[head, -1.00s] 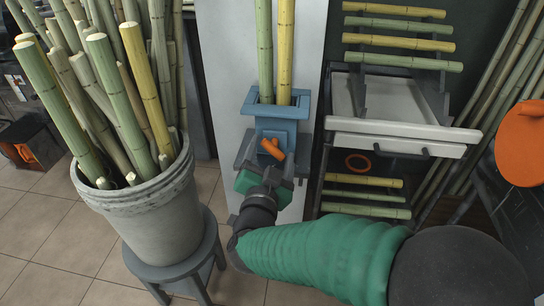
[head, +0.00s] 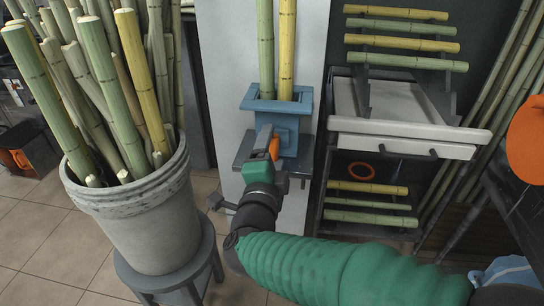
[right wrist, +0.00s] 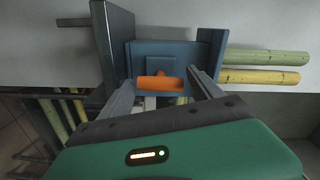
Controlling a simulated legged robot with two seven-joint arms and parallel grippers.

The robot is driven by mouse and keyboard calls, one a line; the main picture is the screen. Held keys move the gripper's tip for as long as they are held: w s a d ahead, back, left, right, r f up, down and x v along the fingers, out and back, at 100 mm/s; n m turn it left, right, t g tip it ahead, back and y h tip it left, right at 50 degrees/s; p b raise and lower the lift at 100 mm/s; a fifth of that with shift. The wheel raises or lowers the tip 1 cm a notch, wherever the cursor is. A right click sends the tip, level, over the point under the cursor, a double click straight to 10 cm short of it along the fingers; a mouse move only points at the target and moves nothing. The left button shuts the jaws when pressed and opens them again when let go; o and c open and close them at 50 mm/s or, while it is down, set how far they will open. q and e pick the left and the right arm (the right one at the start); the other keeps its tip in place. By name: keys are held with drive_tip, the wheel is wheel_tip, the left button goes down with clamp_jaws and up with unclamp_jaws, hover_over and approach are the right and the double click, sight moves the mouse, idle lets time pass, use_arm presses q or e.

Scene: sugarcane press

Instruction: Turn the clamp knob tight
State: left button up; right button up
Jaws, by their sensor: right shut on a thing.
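The clamp knob is an orange bar (head: 274,148) on the front of the blue press housing (head: 287,120). In the right wrist view the knob (right wrist: 161,83) lies crosswise between the two fingers. My right gripper (head: 268,142) is shut on the knob, with a grey finger at each end of it. The wrist view shows the right gripper (right wrist: 162,88) close up against the blue housing (right wrist: 175,57). In the head view the gripper partly hides the knob. My left gripper is not in view.
Two cane stalks (head: 287,45) stand in the top of the press. A grey bucket of canes (head: 140,215) sits on a stool (head: 170,283) at left. A rack with a white drawer (head: 400,127) and cane pieces stands right of the press.

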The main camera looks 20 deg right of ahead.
drive_tip(key=shift+f+m, duration=0.1)
drive_tip(key=shift+m, duration=0.3)
drive_tip(key=o, duration=1.3)
drive_tip(key=shift+d, duration=0.1)
